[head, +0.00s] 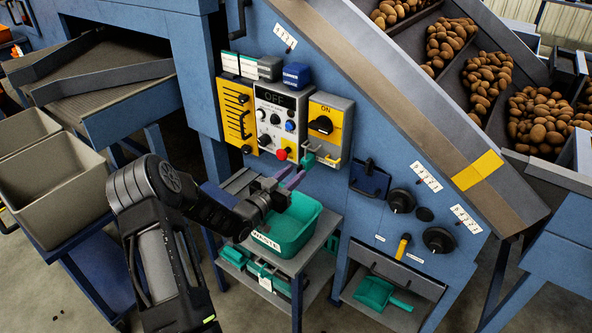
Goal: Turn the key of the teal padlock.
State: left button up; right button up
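The teal padlock (309,159) hangs at the lower left corner of the yellow ON switch box, on the blue machine panel. Its key is too small to make out. My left gripper (296,173), with purple fingers, reaches up from the lower left over the teal waste bin. Its fingertips are just below and left of the padlock, with a gap between the fingers. I cannot tell whether they touch the padlock. My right gripper is not in view.
The yellow switch box (329,127) stands beside the white OFF control box (283,122) with its red button. The teal waste bin (288,232) sits on a small grey table under my gripper. Black knobs (401,201) jut from the panel at right.

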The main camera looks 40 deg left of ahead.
pick_arm(q)
jog(key=shift+w, duration=0.85)
jog(key=shift+c, duration=0.5)
grip_shut()
